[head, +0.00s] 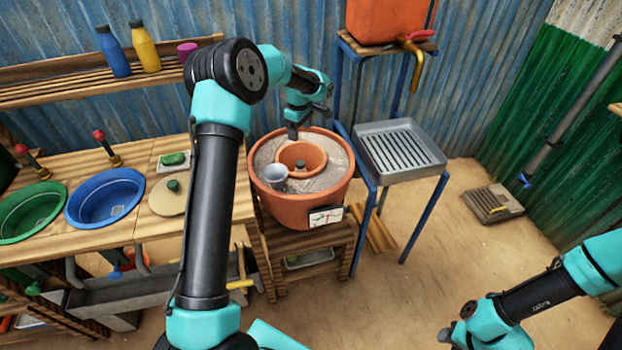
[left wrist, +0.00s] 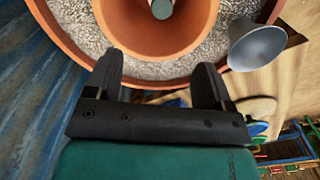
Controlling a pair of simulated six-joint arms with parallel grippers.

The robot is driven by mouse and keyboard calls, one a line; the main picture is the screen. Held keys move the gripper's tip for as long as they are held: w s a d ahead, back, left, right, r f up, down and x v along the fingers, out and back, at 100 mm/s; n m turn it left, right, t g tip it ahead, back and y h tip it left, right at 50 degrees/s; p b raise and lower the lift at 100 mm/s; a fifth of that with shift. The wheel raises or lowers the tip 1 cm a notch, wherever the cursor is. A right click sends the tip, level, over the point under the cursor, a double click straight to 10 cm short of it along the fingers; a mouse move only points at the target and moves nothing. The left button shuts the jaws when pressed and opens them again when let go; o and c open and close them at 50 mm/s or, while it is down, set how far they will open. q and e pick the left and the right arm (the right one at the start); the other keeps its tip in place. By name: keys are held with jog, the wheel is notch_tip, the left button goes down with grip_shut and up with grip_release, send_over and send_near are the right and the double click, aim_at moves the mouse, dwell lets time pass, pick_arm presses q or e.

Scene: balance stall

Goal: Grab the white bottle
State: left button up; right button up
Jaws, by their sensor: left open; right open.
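I see no white bottle in either view. On the back shelf stand a blue bottle (head: 114,53) and a yellow bottle (head: 145,48). My left gripper (head: 292,131) is over the far rim of a large clay pot (head: 285,211). In the left wrist view, the left gripper (left wrist: 158,65) is open, with nothing between its fingers. The pot holds grey grit, a smaller clay pot (head: 319,160) and a grey metal cup (head: 274,174); the cup also shows in the left wrist view (left wrist: 256,46). My right gripper (head: 447,336) is open near the bottom edge, low and away from the pot.
A green basin (head: 33,210) and a blue basin (head: 105,197) sit in the left counter. A metal drain tray (head: 400,150) stands on a blue-legged stand right of the pot. An orange container (head: 385,20) is above. The floor at right is mostly clear.

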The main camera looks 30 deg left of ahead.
aim_at(300, 162)
pick_arm(q)
jog(key=shift+f, duration=0.1)
notch_tip(300, 162, down, 12)
jog(key=shift+f, duration=0.1)
dwell(0.4)
jog(key=shift+s+f, duration=0.2)
jog(key=shift+f, duration=2.3)
jog(key=shift+c, duration=0.3)
grip_shut()
